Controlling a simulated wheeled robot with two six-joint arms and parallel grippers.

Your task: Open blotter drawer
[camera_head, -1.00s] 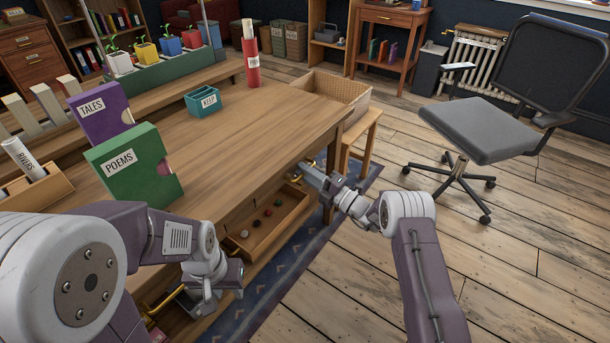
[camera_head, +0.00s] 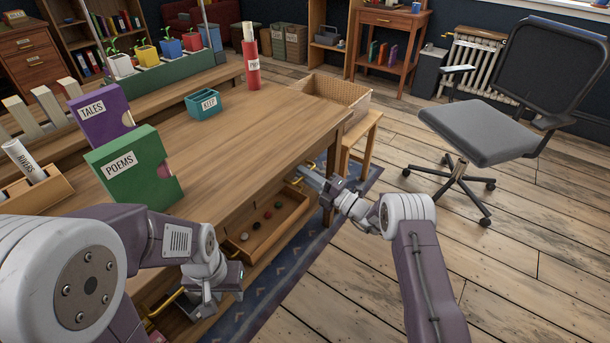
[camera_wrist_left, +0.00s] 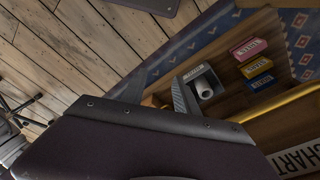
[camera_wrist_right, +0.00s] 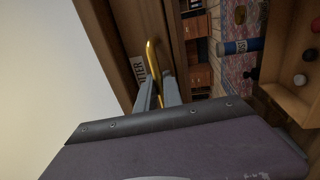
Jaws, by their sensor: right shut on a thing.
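My right gripper (camera_head: 312,180) is at the right end of the desk front, below the desktop. In the right wrist view its fingers are shut on a brass handle (camera_wrist_right: 152,60) beside a label (camera_wrist_right: 138,68) ending in "TTER", on the blotter drawer's dark wooden front (camera_wrist_right: 108,45). I cannot tell whether this drawer stands out from the desk. My left gripper (camera_head: 215,285) is low at the left, beside another brass handle (camera_wrist_left: 285,103) with a "CHART" label (camera_wrist_left: 296,160). Its fingers are apart with nothing between them.
A drawer with several small balls (camera_head: 278,205) stands open between my grippers. The chart drawer holds small boxes (camera_wrist_left: 250,48) and a white roll (camera_wrist_left: 205,88). The desktop (camera_head: 235,135) carries a green POEMS case (camera_head: 135,170) and teal box (camera_head: 203,103). An office chair (camera_head: 490,130) stands right.

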